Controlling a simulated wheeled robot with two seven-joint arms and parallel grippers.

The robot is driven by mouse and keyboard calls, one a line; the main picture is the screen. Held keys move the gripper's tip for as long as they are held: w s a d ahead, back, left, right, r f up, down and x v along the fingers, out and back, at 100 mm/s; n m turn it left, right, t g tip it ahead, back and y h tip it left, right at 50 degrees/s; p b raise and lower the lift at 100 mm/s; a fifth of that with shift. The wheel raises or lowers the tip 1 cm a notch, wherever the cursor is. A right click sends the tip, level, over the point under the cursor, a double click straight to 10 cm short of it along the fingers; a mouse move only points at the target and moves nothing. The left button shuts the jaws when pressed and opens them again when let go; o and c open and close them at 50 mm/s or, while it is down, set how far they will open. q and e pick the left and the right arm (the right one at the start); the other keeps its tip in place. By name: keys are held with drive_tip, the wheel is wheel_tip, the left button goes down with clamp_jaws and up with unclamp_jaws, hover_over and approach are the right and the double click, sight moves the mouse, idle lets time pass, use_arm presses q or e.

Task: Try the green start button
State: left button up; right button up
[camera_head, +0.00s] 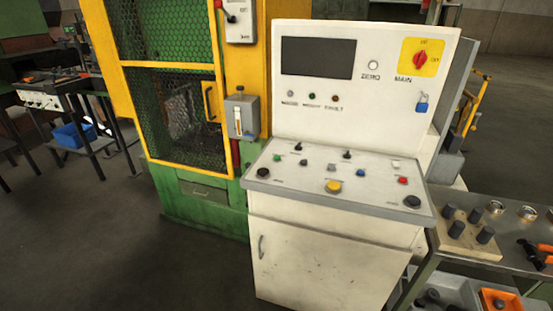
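A white control console (322,260) stands in the middle of the head view with a sloped button panel. A small green button (277,157) sits near the panel's upper left corner; its label is too small to read. A black knob (263,172) is just in front of it, and a black lever switch (298,147) is to its right. On the upright face, a small green lamp (311,97) sits among three lamps below a dark, blank display (318,57). Neither of my grippers shows in the view.
A yellow mushroom button (333,187), a red button (402,180) and a blue button (360,172) share the panel. A red main switch (420,58) and blue padlock (422,103) are at upper right. A green and yellow mesh-caged machine (178,120) adjoins the left; a metal table (505,218) adjoins the right.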

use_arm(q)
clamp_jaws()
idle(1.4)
